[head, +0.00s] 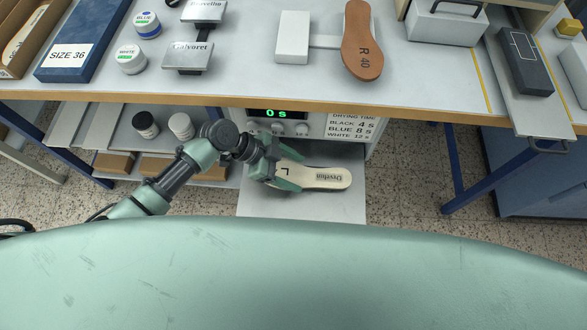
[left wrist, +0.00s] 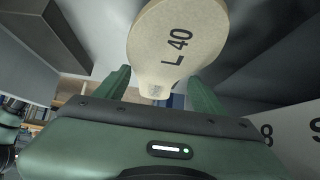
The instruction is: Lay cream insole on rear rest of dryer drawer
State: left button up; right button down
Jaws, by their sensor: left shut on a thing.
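The cream insole (head: 333,178) is marked with an L and a dark printed word near its right end. My left gripper (head: 288,172) is shut on it from the left, with one green finger along each side. The insole is over the pale open dryer drawer (head: 262,207); I cannot tell whether it touches the drawer or hangs just above it. The rests in the drawer are not clearly visible. In the left wrist view the insole (left wrist: 178,45) reads "L 40" and lies between my fingers (left wrist: 161,92). My right gripper is not in view.
The dryer panel (head: 285,128) above the drawer shows "0 s". Bottles (head: 145,125) stand on the lower shelf at left.

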pick_arm(q)
jog(key=shift+f, duration=0.1)
dwell(0.7)
jog(key=o, duration=1.6)
jog(key=shift+v, duration=3.9)
